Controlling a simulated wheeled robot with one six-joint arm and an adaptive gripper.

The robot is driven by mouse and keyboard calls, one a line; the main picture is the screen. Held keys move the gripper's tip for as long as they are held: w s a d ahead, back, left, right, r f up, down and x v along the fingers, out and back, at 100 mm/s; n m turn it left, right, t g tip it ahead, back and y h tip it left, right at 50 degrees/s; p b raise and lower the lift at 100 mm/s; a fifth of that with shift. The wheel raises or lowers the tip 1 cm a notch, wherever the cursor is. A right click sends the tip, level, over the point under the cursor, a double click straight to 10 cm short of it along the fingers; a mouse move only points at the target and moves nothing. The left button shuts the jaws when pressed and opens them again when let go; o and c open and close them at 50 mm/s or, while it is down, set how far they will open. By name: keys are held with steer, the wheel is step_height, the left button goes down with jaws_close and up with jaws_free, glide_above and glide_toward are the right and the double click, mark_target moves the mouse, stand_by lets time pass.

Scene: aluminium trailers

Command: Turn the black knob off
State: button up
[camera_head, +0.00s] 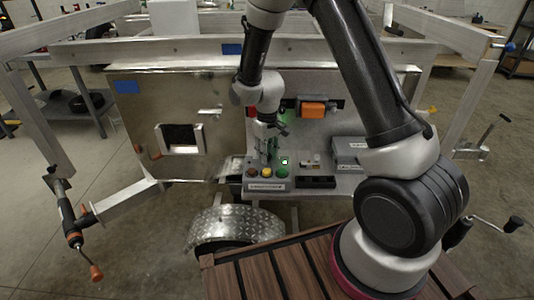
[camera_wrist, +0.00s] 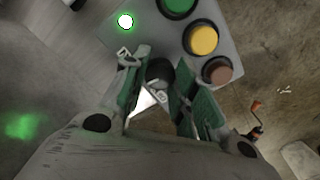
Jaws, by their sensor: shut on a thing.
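The black knob (camera_wrist: 160,72) sits on a grey control box (camera_head: 267,186), between the fingertips of my gripper (camera_wrist: 157,76) in the wrist view. My gripper (camera_head: 268,147) has green-faced fingers and is shut on the knob, one finger on each side. In the head view, the fingers hide the knob. Small white markings show beside it in the wrist view, too blurred to read. A small light (camera_head: 285,161) on the box glows green; it also shows in the wrist view (camera_wrist: 125,21).
Red (camera_wrist: 217,71), yellow (camera_wrist: 201,39) and green (camera_wrist: 178,4) buttons stand in a row beside the knob. A grey box (camera_head: 349,150) and an orange-fronted part (camera_head: 313,109) are to the right. A metal panel (camera_head: 175,100) stands at left, above a wheel fender (camera_head: 235,228).

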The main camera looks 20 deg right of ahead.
steer(key=n, duration=1)
steer(key=shift+n, duration=0.3)
stand_by(0.4)
steer(key=o, duration=1.1)
steer(key=shift+c, duration=0.2)
step_height(320, 180, up, 12)
